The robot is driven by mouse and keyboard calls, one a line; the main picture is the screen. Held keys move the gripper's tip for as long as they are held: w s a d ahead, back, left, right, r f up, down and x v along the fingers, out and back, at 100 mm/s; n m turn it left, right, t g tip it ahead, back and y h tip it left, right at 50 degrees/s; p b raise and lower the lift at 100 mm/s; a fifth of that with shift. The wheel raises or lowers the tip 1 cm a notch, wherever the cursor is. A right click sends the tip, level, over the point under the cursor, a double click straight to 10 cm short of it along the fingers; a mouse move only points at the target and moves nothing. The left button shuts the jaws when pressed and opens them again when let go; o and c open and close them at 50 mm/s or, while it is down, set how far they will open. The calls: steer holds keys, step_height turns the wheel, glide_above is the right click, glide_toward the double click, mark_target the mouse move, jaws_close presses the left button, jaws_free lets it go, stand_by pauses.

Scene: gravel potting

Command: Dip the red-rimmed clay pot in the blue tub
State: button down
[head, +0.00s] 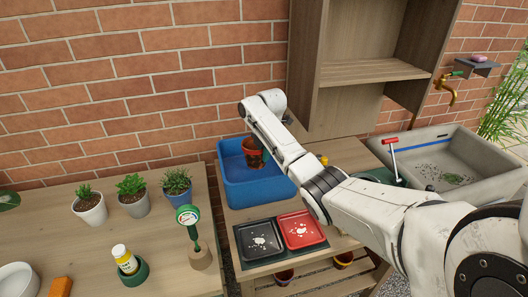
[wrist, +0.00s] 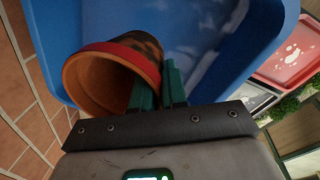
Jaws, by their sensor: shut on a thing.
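My gripper (wrist: 158,88) is shut on the red-rimmed clay pot (wrist: 98,85), with its green fingers at the pot's wall by the rim. The pot is tilted in the wrist view, its open mouth toward the lower left, with dark patches on its outer side. In the head view, the pot (head: 253,146) shows within the outline of the blue tub (head: 264,194), near its back wall. The tub also fills much of the wrist view (wrist: 55,40). My arm partly hides the tub. I cannot tell whether the pot touches what is in the tub.
A black tray (head: 242,235) and a red tray (head: 318,239) with pale bits lie in front of the tub. Potted plants (head: 132,208) stand on the left bench. A grey sink (head: 450,145) is at right, and a brick wall is behind.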

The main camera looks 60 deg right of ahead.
steer(key=shift+f+b, duration=2.15)
steer(key=shift+f, duration=1.45)
step_height(320, 180, up, 13)
steer(key=p, duration=1.1)
steer(key=shift+p, duration=0.4)
steer(key=shift+r, duration=1.05)
step_height(320, 180, up, 3)
stand_by(0.4)
